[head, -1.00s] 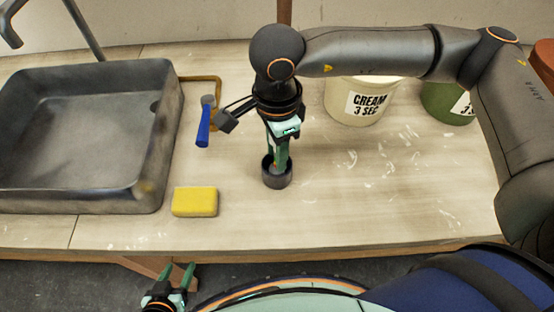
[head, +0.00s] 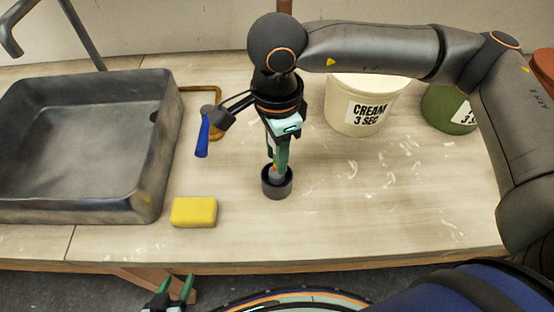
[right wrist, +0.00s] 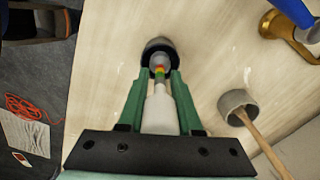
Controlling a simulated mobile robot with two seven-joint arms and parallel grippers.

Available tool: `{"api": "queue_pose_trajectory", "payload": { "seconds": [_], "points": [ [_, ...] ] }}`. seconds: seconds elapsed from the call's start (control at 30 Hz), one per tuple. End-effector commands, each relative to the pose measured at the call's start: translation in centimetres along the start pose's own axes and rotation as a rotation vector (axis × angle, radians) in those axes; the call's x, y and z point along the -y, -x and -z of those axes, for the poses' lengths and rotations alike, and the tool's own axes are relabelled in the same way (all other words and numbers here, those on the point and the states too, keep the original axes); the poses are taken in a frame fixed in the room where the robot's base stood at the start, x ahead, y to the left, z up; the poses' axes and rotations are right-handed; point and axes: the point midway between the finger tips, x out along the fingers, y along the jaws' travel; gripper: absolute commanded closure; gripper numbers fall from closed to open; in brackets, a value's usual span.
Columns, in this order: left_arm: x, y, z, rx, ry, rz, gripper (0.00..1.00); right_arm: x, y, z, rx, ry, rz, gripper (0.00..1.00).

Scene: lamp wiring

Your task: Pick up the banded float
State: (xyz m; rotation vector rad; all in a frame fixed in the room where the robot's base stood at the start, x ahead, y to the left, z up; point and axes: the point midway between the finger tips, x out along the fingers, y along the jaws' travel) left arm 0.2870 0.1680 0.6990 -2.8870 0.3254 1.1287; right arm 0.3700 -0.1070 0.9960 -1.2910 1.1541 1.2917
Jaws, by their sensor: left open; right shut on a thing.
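The banded float shows in the right wrist view (right wrist: 160,72), with a pale stem, green, yellow and red bands and a grey end. My right gripper (right wrist: 160,80) is shut on it, and its fingers point down. In the head view the float's grey lower end (head: 277,177) shows below my right gripper (head: 277,165), at the mouth of a dark round cup (head: 277,192). I cannot tell if the float touches the cup. My left gripper (head: 171,293) is open and empty, low in the head view before the table's front edge.
A grey sink (head: 75,205) stands at the left and a yellow sponge (head: 193,212) at the front. Behind the sponge is a blue lever (head: 202,138). A cream tub (head: 365,105) and a green tub (head: 448,108) stand behind. The table right of the cup is clear.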

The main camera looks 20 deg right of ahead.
Motion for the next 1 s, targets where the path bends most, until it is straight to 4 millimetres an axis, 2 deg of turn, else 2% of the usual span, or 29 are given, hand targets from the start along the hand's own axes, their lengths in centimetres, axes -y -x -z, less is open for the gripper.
{"api": "queue_pose_trajectory", "payload": {
  "seconds": [0.37,0.5,0.7,1.0],
  "points": [
    [0.1,-0.7,-0.8,0.0,0.0,0.0,0.43,-3.2,6.9,4.3,0.0,-0.001,0.007,1.0],
    [0.1,-1.2,-1.3,0.0,0.0,0.0,0.43,-5.5,8.2,7.2,0.0,-0.005,0.005,1.0],
    [0.1,-1.4,-1.6,0.001,0.0,0.0,0.43,-7.6,9.7,9.8,-0.001,-0.002,0.003,1.0],
    [0.0,-1.5,-1.8,0.007,0.0,-0.002,0.43,-8.7,10.6,11.1,0.0,0.0,0.001,1.0]
  ]
}}
